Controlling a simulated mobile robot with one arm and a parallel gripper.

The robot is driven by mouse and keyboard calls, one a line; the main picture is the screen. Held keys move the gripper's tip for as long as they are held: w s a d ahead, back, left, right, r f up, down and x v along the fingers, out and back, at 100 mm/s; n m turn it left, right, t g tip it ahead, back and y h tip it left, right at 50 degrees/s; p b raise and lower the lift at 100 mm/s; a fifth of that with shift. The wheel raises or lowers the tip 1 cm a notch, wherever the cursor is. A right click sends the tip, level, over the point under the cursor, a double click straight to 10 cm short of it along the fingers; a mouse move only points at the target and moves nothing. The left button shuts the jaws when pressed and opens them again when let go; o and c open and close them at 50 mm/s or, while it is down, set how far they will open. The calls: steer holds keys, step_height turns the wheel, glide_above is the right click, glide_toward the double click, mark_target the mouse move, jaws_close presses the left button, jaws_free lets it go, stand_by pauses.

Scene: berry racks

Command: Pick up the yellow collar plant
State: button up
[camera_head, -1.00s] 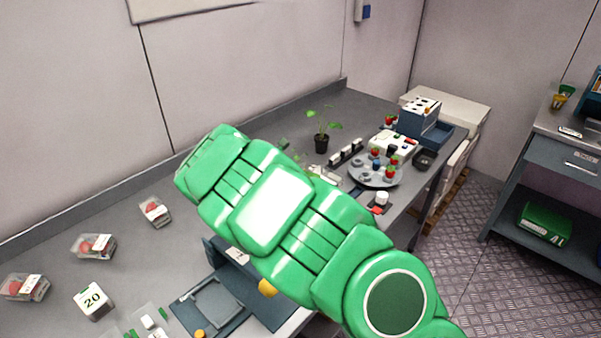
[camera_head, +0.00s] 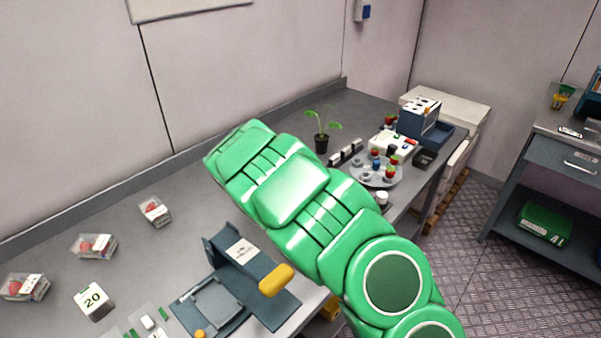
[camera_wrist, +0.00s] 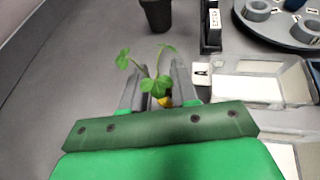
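In the wrist view, a small plant (camera_wrist: 156,84) with green leaves stands between the fingers of my gripper (camera_wrist: 157,72). A bit of yellow, which looks like its collar, shows low between the fingers by the palm edge; the pot below is mostly hidden. The two grey fingers are apart, one on each side of the plant. I see no clear contact with it. In the head view my green arm hides both the gripper and this plant.
Another plant in a black pot (camera_head: 321,145) stands farther back; the pot also shows in the wrist view (camera_wrist: 157,14). A round grey tray (camera_head: 379,178), a clear box (camera_wrist: 262,80) and a dark rail (camera_wrist: 211,25) lie to the right. A blue-grey stand (camera_head: 240,255) is nearer.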

jaws_close()
steer(key=shift+r, duration=0.5)
step_height(320, 180, up, 2)
steer(key=shift+r, duration=0.2)
steer(key=s+d+r, duration=0.2)
steer(key=s+r, duration=0.7)
steer(key=s, duration=0.5)
steer(key=shift+r, duration=0.3)
